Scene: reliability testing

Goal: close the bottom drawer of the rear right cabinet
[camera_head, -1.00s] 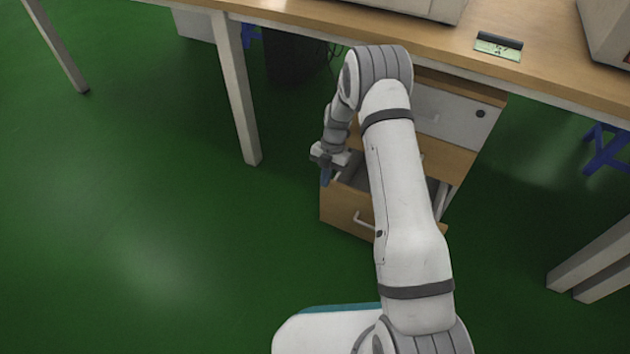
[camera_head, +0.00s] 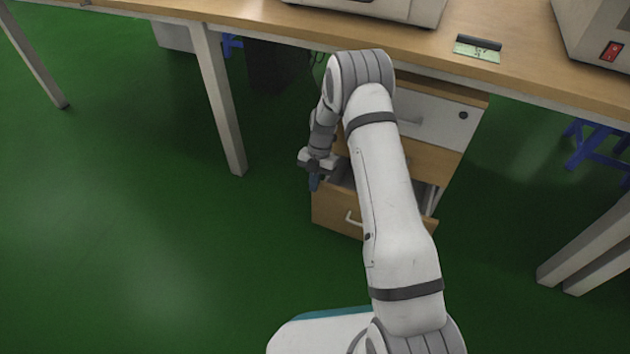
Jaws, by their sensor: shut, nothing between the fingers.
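The cabinet (camera_head: 437,120) stands under the wooden table, with a white top drawer and wooden drawers below. Its bottom drawer (camera_head: 333,211) is pulled out toward me, with a light handle (camera_head: 352,218) on its front. My arm hides the middle of the cabinet and part of the open drawer. My gripper (camera_head: 314,183) is shut and empty, pointing down at the left end of the drawer's front panel. I cannot tell whether it touches the panel.
The table (camera_head: 270,14) runs across the back, with its leg (camera_head: 220,105) left of the cabinet and another leg (camera_head: 590,250) at right. A blue stool (camera_head: 597,145) stands behind at right. The green floor left of the drawer is clear.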

